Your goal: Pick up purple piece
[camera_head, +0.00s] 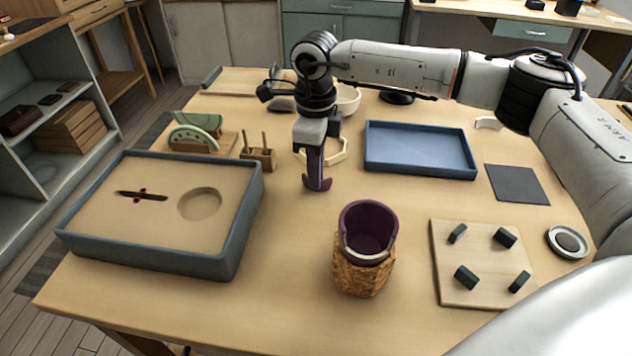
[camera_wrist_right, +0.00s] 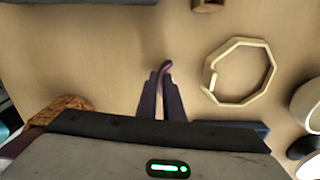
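My right gripper (camera_head: 314,165) points down above the middle of the table. It is shut on a curved purple piece (camera_head: 317,185), whose lower edge sticks out below the fingertips. In the right wrist view the thin curved edge of the purple piece (camera_wrist_right: 166,67) shows between the close fingers (camera_wrist_right: 160,95). I cannot tell how far the piece is from the tabletop. A dark purple cup (camera_head: 372,222) with a broken, pale-edged front rim sits in a brown rough-textured holder (camera_head: 362,277), right of and nearer than the gripper. My left gripper is not in view.
A sand-filled grey tray (camera_head: 246,225) at left has a round hollow and a dark slit with reddish marks. A blue tray (camera_head: 420,170), a pegged board (camera_head: 445,285), a wooden peg stand (camera_head: 258,157) and a pale octagonal ring (camera_head: 340,155) surround the gripper.

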